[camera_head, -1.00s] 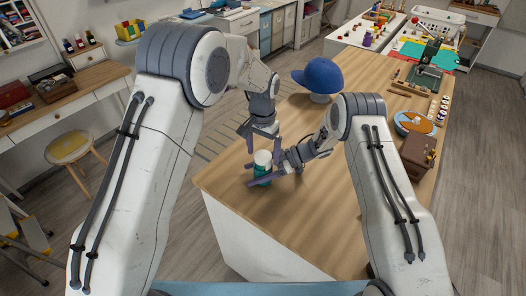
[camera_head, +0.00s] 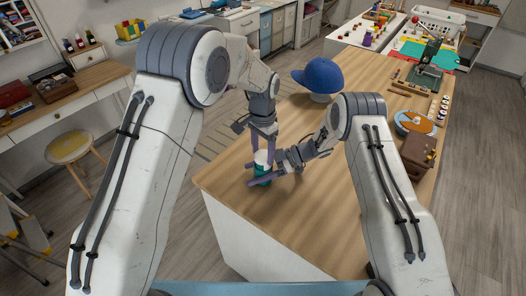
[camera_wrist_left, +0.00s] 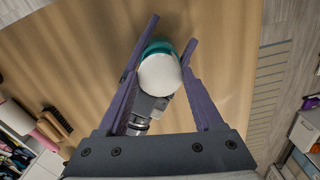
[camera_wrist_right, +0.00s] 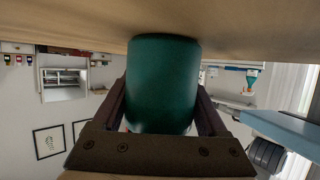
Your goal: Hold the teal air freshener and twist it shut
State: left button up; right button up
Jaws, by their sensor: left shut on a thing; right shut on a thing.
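The teal air freshener (camera_head: 262,171) stands upright on the wooden table near its front left corner. Its white top (camera_wrist_left: 160,74) shows from above in the left wrist view, with a teal rim behind it. My left gripper (camera_head: 263,147) points down from above and is shut on the white top, one finger on each side. My right gripper (camera_head: 262,177) comes in low from the right and is shut on the teal body (camera_wrist_right: 163,85), which fills the middle of the right wrist view. The fingers hide parts of the air freshener in the head view.
A blue cap (camera_head: 319,75) sits on a white stand farther back on the table (camera_head: 290,220). A brown wooden box (camera_head: 418,153) and a round blue-rimmed item (camera_head: 413,123) lie along the right edge. The table around the air freshener is clear.

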aim_at(263, 155)
pick_arm(q)
jog(key=o, duration=1.4)
notch_tip(263, 155, up, 12)
jog(key=shift+r, duration=0.1)
pick_arm(e)
jog(key=o, duration=1.4)
jog(key=shift+o, duration=0.2)
jog(key=v, duration=1.2)
jog(key=shift+a, duration=0.1)
